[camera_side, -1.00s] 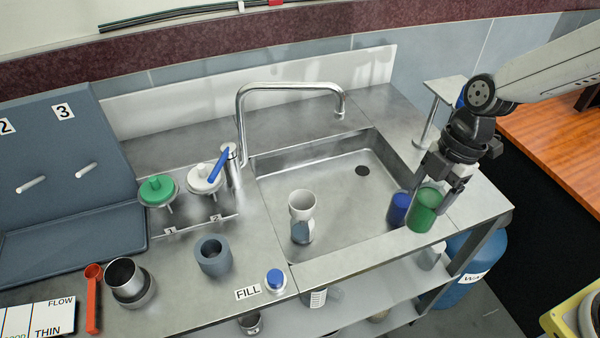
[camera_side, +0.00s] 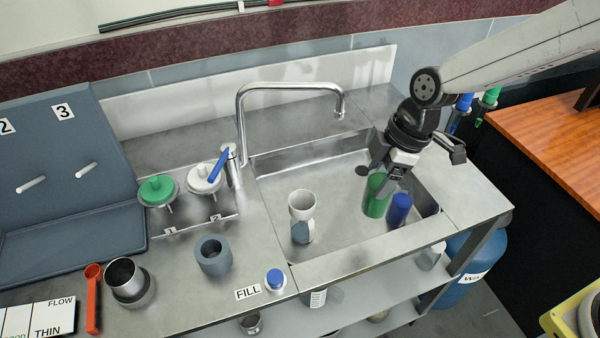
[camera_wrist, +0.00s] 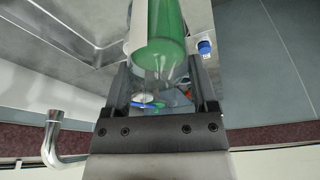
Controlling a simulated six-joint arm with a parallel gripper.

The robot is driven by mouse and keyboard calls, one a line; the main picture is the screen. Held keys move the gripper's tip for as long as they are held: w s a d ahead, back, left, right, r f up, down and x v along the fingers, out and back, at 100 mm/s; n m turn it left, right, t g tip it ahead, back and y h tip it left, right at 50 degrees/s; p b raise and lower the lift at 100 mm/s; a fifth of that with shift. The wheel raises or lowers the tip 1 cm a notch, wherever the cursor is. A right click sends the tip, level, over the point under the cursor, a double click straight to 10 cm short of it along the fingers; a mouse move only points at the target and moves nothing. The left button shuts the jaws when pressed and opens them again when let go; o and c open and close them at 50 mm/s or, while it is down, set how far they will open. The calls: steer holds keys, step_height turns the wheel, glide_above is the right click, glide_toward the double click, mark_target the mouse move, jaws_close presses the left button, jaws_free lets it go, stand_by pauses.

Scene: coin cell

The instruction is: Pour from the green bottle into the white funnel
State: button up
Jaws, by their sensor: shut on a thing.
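The green bottle (camera_side: 375,197) is held by my gripper (camera_side: 385,177) over the right half of the sink in the side view, tilted slightly. My gripper is shut on it. In the wrist view, the green bottle (camera_wrist: 160,32) shows between the fingers of my gripper (camera_wrist: 163,85), with a clear end towards the camera. The white funnel (camera_side: 302,203) has an open, wide rim and stands upright on a grey-and-white vessel (camera_side: 302,232) in the left of the sink. The held bottle is to its right, with a clear gap between them.
A blue bottle (camera_side: 399,208) stands just right of the green one. The curved faucet (camera_side: 290,86) arches over the sink's (camera_side: 340,240) back left. Left on the counter are a green-topped piece (camera_side: 157,188), a white-topped piece (camera_side: 203,177), a grey ring (camera_side: 212,256) and a metal cup (camera_side: 125,278).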

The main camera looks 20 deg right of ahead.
steer(key=shift+w+a+m+t+h, duration=0.55)
steer(key=shift+w+a+m, duration=1.2)
steer(key=shift+a+m, duration=2)
steer(key=shift+w+a+m+t+h, duration=0.5)
steer(key=shift+w+a+m, duration=1.5)
steer(key=shift+a, duration=3.25)
step_height(320, 180, down, 8)
steer(key=shift+s+r, duration=0.15)
steer(key=shift+s, duration=0.15)
steer(key=shift+d+m, duration=0.2)
steer(key=shift+m, duration=0.05)
steer(key=m+g+y, duration=0.1)
steer(key=g+y, duration=0.2)
steer(key=y, duration=0.3)
glide_above(292, 205)
steer(key=shift+s+a+r, duration=0.15)
steer(key=shift+r, duration=0.3)
steer(key=shift+f+y, duration=0.3)
steer(key=shift+y, duration=0.25)
steer(key=shift+f+g+y, duration=0.35)
steer(key=shift+f+y, duration=0.15)
